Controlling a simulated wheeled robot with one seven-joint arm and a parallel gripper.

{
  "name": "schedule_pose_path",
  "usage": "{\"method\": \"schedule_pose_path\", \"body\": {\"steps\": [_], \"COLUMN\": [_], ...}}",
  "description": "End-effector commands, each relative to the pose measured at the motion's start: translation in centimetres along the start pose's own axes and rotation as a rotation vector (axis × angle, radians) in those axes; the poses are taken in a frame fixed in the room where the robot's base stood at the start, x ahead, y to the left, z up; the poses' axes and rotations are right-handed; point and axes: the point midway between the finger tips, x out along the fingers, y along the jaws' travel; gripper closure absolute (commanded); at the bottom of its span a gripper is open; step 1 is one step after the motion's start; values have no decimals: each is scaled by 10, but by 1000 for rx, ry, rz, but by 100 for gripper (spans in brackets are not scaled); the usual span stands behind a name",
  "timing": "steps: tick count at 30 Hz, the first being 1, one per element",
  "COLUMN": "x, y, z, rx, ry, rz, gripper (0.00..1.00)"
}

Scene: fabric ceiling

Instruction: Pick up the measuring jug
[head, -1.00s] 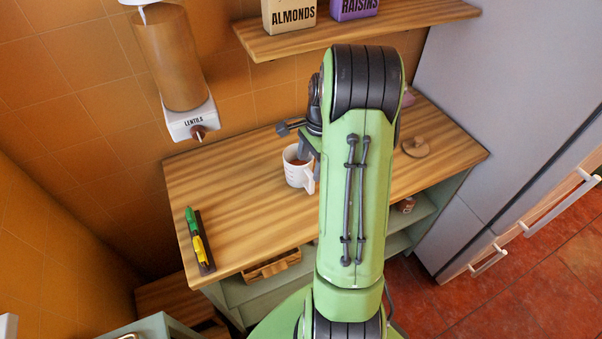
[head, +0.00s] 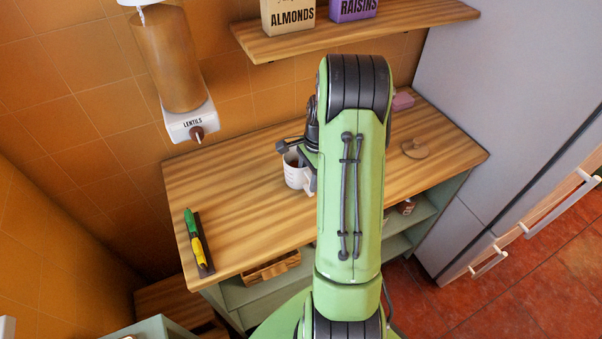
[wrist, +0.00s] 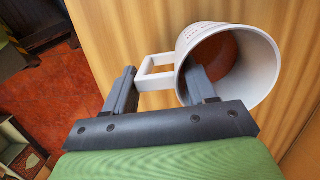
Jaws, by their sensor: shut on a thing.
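The measuring jug is a white cup with a boxy handle, dark markings and a reddish-brown inside. It stands on the wooden counter in the head view (head: 295,177), partly behind my arm. It also shows close up in the wrist view (wrist: 205,36). My gripper (wrist: 162,74) is shut on the jug's handle side: one finger is inside the mouth and the other is outside beside the handle. In the head view my gripper (head: 298,150) is at the jug's rim, mostly hidden by my arm. I cannot tell any gap between jug and counter.
The wooden counter (head: 235,200) is mostly clear left of the jug. A dark holder with green and yellow items (head: 198,240) lies at its left edge. A round wooden piece (head: 416,149) and a pink block (head: 402,101) are to the right. A lentils dispenser (head: 188,122) hangs behind.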

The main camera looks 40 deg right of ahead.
Motion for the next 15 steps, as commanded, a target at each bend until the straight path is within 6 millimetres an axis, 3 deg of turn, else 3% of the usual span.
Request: {"method": "schedule_pose_path", "body": {"steps": [6, 15], "x": [-8, -81], "y": [0, -1], "z": [1, 12], "rx": [0, -2], "ry": [1, 3], "rz": [-1, -4], "gripper": [86, 86]}}
